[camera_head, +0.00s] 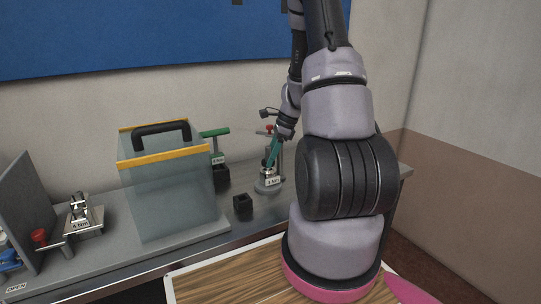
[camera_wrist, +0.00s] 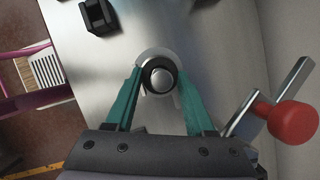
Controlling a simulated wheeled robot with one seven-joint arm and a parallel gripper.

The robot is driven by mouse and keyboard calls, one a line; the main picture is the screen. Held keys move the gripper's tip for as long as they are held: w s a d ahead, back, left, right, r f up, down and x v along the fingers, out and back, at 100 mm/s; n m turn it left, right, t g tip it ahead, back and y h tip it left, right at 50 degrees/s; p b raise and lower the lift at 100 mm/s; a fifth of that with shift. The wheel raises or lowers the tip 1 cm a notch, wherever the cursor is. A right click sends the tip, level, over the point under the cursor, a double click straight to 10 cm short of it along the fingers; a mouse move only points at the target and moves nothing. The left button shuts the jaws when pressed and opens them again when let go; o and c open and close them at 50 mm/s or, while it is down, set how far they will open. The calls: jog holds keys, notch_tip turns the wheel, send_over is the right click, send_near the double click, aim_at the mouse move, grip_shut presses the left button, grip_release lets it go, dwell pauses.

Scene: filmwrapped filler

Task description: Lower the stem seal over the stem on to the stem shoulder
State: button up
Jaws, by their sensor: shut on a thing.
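My gripper (camera_wrist: 160,74) has teal fingers closed on the stem seal (camera_wrist: 160,62), a dark ring, one finger at each side. In the wrist view the round silver stem top (camera_wrist: 160,81) shows inside the ring, so the ring looks lined up around the stem. How far the ring stands above the stem shoulder cannot be told; the shoulder is hidden. A pale round flange shows below the ring. In the head view my gripper (camera_head: 272,155) points down at the small fixture with a round base (camera_head: 268,188) and a torque label; the seal is too small to make out there.
A red-knobbed lever (camera_wrist: 293,122) stands close to the right of my gripper in the wrist view. A black block (camera_head: 243,204) sits on the metal bench nearby. A clear box with a black handle (camera_head: 165,185) and a green-handled tool (camera_head: 215,133) stand to the left.

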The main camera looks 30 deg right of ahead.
jog(key=shift+f, duration=0.5)
jog(key=o, duration=1.4)
jog(key=v, duration=1)
jog(key=shift+d+r, duration=0.15)
jog(key=shift+r, duration=0.2)
